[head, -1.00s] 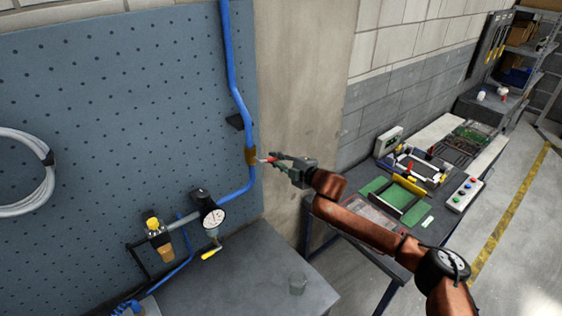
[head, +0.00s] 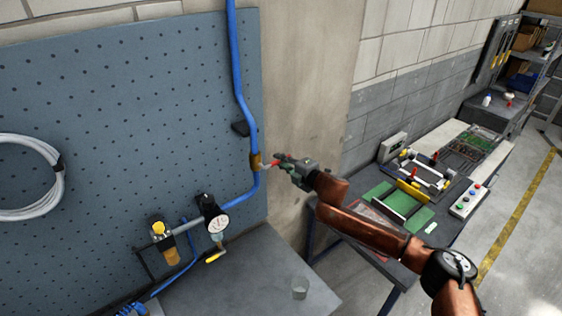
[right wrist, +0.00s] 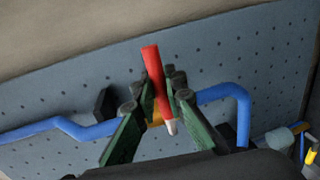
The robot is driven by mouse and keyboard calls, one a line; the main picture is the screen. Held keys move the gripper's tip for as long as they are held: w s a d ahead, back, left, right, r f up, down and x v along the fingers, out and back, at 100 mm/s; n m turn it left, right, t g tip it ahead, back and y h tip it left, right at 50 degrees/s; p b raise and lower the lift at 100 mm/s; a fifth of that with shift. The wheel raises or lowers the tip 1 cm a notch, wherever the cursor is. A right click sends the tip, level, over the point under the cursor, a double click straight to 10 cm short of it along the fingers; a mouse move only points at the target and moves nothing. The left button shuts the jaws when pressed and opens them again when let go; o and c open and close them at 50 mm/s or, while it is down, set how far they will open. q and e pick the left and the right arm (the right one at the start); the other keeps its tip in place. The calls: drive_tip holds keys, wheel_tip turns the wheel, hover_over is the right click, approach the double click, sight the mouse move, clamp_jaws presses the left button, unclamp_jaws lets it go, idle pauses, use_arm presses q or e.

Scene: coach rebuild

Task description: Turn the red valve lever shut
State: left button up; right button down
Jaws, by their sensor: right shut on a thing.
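The red valve lever (right wrist: 156,78) runs between the fingers of my right gripper in the right wrist view. Its pale end is low and its red grip points up. In the head view the lever (head: 273,164) sticks out to the right from the brass valve body (head: 256,161) on the blue pipe (head: 239,75). My right gripper (head: 285,163) is shut on the lever, and its fingers partly hide the red grip. The fingers also show in the right wrist view (right wrist: 157,98). My left gripper is not in view.
The pipe runs down a blue pegboard (head: 120,120) to a gauge (head: 217,223) and a yellow-handled valve (head: 215,256). A coiled white hose (head: 30,212) hangs at left. A grey bench (head: 245,285) with a clear cup (head: 300,288) stands below. A cluttered table is at right.

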drive_tip(key=shift+r, duration=0.1)
drive_tip(key=c, duration=2)
unclamp_jaws()
drive_tip(key=shift+a, duration=0.1)
drive_tip(key=v, duration=1.2)
